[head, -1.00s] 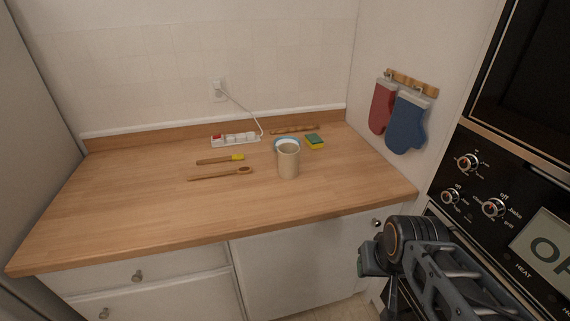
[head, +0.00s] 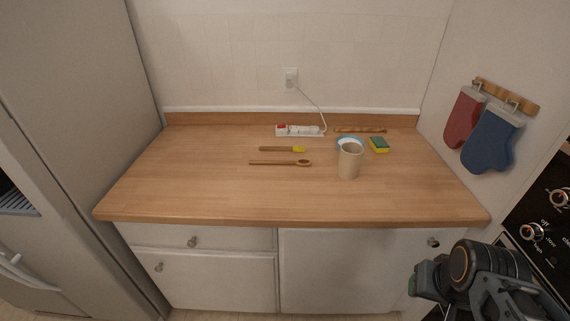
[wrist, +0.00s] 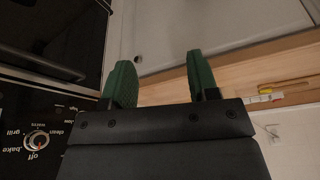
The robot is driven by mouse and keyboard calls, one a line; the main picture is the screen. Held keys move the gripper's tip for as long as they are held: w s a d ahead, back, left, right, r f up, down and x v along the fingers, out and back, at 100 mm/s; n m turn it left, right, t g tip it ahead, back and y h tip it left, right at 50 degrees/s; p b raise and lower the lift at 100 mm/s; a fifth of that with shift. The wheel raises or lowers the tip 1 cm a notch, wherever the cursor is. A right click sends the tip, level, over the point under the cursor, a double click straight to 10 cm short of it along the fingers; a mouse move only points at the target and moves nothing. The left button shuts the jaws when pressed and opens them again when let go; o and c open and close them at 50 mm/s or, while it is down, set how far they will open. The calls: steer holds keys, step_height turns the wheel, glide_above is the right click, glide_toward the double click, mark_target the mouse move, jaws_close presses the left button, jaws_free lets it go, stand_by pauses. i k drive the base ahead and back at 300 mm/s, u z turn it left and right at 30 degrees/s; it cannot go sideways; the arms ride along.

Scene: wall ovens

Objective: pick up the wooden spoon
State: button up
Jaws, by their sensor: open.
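The wooden spoon (head: 280,163) lies flat on the wooden counter (head: 220,190), its bowl end to the right and its handle to the left. Just behind it lies a brush with a yellow end (head: 283,149). My gripper (head: 418,283) is at the lower right in the head view, in front of the counter and well away from the spoon. In the wrist view my gripper's two green fingers (wrist: 163,82) stand apart with nothing between them. I cannot make out the spoon in the wrist view.
A beige cup (head: 349,162) stands right of the spoon, before a blue-rimmed plate (head: 350,143). A sponge (head: 379,145), a power strip (head: 299,131) and a rolling-pin-like stick (head: 360,130) lie behind. Oven controls (head: 545,225) are at right. The counter's left side is clear.

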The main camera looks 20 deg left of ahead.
mark_target(302, 163)
steer(key=u, duration=0.55)
steer(key=k, duration=0.6)
steer(key=u, duration=1.4)
steer(key=i, duration=1.25)
steer(key=z, duration=0.2)
